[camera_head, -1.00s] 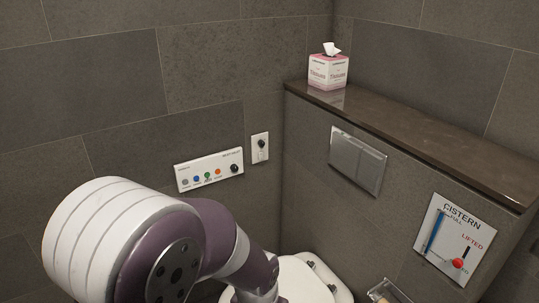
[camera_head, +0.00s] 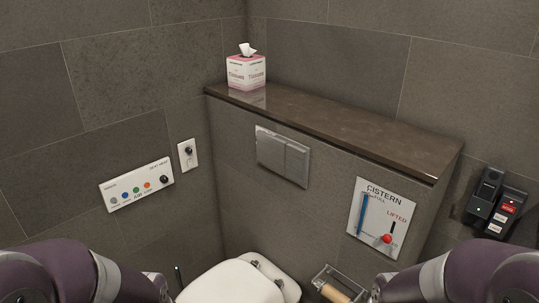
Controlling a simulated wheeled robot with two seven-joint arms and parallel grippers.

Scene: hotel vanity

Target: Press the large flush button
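The flush plate (camera_head: 283,156) is a silver-grey rectangle on the front of the boxed-in cistern wall, below the dark ledge. A vertical seam splits it into two buttons. The left button (camera_head: 270,151) looks somewhat wider than the right button (camera_head: 298,163). Nothing covers or touches the plate. My two purple and white arms come in at the bottom left and bottom right corners, well below the plate. Neither gripper can be made out; both are below the picture's edge or hidden by the arms.
A tissue box (camera_head: 246,70) stands on the ledge (camera_head: 330,122). A cistern gauge panel (camera_head: 380,219) is right of the plate. A control panel (camera_head: 136,188) is on the left wall. The white toilet (camera_head: 232,284) and a paper roll holder (camera_head: 338,286) lie below. Handsets (camera_head: 495,207) hang at right.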

